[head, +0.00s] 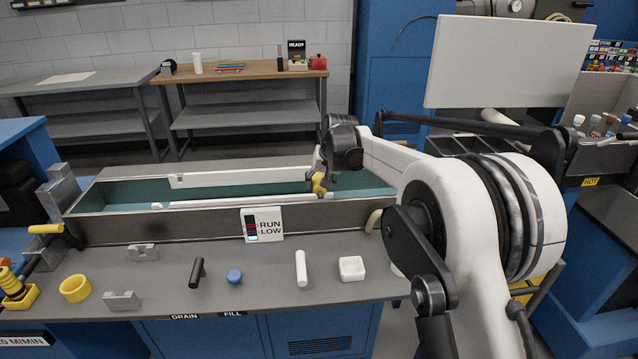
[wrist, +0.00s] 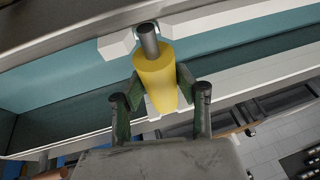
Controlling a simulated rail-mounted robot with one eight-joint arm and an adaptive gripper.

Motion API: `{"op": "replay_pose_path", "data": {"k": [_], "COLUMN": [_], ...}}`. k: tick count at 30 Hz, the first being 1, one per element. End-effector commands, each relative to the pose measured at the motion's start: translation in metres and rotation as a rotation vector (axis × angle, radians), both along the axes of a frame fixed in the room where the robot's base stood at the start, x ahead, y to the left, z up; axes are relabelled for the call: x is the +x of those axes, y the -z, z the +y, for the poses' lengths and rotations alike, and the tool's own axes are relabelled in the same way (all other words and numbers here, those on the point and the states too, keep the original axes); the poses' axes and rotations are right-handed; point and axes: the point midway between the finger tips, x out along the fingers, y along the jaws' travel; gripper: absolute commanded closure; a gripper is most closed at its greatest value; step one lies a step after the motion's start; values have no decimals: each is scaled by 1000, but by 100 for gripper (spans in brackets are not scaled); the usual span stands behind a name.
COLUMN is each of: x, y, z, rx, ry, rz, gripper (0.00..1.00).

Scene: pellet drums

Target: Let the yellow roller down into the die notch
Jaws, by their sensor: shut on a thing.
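The yellow roller (wrist: 156,78) has a grey shaft end (wrist: 149,38) and lies between the two fingers of my gripper (wrist: 160,97). The fingers are shut on its sides. In the head view, my gripper (head: 322,168) holds the roller (head: 319,184) at the long trough (head: 130,232), near the ends of the white rails. In the wrist view, the shaft end lines up with a gap in the far white rail (wrist: 117,44), the likely die notch. I cannot tell whether the shaft touches it. The near white rail (wrist: 255,78) is partly hidden by the roller and fingers.
A RUN LOW sign (head: 264,225) stands at the trough's front. On the grey bench are notched grey blocks (head: 142,254), a yellow ring (head: 75,289), a black cylinder (head: 196,273), a blue knob (head: 234,276), a white rod (head: 301,268) and a white dish (head: 352,268).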

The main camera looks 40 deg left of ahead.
Motion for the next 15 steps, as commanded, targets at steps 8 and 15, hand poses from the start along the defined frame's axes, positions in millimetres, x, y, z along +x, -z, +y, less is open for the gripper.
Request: {"op": "replay_pose_path", "data": {"k": [8,15], "x": [0,0], "y": [7,9], "z": [0,0], "rx": [0,0], "ry": [0,0], "rz": [0,0], "gripper": [100,61]}}
